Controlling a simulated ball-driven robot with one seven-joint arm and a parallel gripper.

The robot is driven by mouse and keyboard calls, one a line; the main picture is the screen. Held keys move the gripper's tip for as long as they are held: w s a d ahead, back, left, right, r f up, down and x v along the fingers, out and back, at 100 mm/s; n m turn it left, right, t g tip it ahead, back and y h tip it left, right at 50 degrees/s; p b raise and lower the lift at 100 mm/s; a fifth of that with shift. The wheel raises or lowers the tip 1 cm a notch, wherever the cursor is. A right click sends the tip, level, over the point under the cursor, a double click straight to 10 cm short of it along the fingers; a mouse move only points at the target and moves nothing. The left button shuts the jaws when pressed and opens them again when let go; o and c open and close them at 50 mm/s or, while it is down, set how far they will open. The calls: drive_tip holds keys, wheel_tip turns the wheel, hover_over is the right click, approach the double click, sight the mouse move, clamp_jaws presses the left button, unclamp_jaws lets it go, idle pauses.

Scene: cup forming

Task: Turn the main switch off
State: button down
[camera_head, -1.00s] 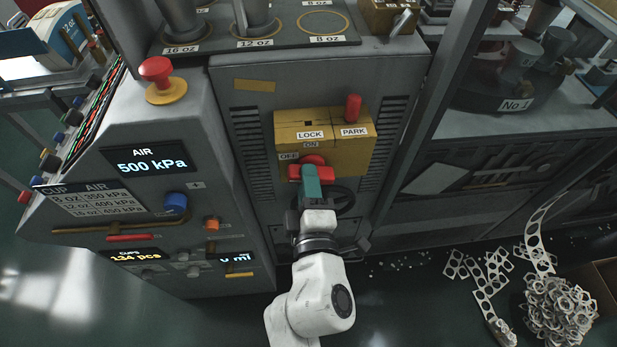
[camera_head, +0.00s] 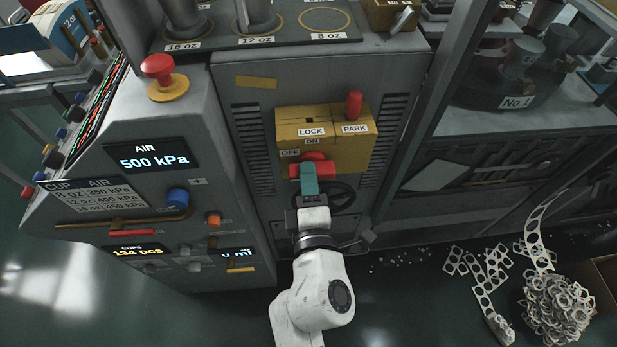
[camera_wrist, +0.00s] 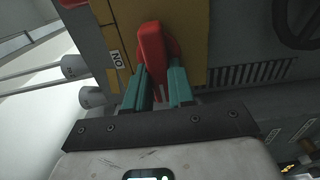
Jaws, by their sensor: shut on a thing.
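The main switch is a red handle (camera_head: 326,171) on the front of a yellow box (camera_head: 352,152), below the ON label, with the OFF label at its upper left. The handle lies roughly crosswise in the head view. My gripper (camera_head: 309,181) has teal fingers and is shut on the handle. In the wrist view, the red handle (camera_wrist: 152,46) stands between the two teal fingers (camera_wrist: 157,88), and the ON label shows sideways to its left. The fingers hide part of the handle, so I cannot tell its exact pointing.
A red peg (camera_head: 353,104) stands at PARK on top of the yellow box. A dark handwheel (camera_head: 341,197) is close to the lower right of the switch. A red mushroom button (camera_head: 157,67) is on the left cabinet. Scrap strips (camera_head: 492,285) lie on the floor at right.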

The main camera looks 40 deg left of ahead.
drive_tip(key=c, duration=1)
unclamp_jaws()
drive_tip(key=shift+a, duration=0.1)
drive_tip(key=shift+o, duration=0.2)
drive_tip(key=p+v, duration=0.1)
drive_tip(key=v, duration=0.9)
drive_tip(key=shift+s+d, duration=0.15)
drive_tip(key=shift+d, duration=0.2)
